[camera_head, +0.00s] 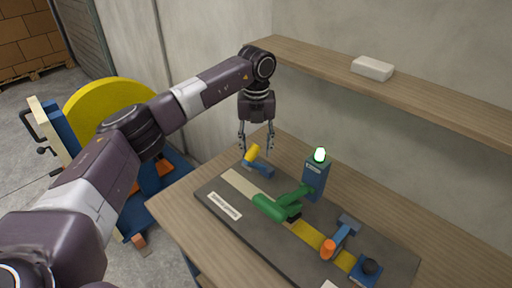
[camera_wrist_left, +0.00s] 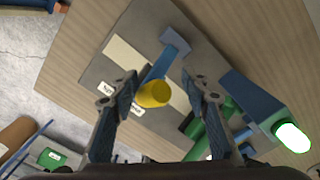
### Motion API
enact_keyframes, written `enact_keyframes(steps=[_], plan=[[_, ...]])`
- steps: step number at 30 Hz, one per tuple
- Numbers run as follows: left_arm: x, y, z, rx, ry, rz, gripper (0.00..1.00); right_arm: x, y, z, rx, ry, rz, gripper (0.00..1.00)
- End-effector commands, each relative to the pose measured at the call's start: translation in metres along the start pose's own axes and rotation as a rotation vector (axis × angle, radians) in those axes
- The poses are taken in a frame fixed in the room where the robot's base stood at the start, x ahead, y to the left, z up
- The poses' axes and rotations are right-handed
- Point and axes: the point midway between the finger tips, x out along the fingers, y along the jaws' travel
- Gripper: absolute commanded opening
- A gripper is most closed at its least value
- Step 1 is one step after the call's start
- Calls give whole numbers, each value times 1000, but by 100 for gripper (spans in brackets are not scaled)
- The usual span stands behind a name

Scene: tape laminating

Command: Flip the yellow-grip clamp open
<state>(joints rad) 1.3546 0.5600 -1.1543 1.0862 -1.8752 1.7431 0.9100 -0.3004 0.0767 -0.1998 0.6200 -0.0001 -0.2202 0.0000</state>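The yellow-grip clamp (camera_head: 254,158) has a blue arm and a yellow grip, and sits at the back left end of the dark board (camera_head: 214,190). In the left wrist view the yellow grip (camera_wrist_left: 153,94) lies between my fingers, with its blue arm (camera_wrist_left: 168,60) running up and away. My left gripper (camera_head: 256,150) points down above the clamp, fingers spread; the left wrist view (camera_wrist_left: 160,92) shows the fingers apart and no clear contact with the grip. My right gripper is in neither view.
On the board are a green roller piece (camera_head: 272,208), a blue post with a lit green lamp (camera_head: 316,178), an orange-grip clamp (camera_head: 328,249) and a black knob (camera_head: 371,267). A wooden shelf (camera_head: 430,102) with a white block (camera_head: 372,68) runs along the wall.

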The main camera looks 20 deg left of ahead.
Motion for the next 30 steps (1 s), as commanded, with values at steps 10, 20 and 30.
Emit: enact_keyframes(steps=[10,20,30], plan=[[-13,-3,-1,3,2,-6,40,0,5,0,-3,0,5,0],[-80,-1,2,2,-1,-4,40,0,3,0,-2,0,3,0],[-118,0,2,2,3,-1,40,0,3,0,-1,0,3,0]])
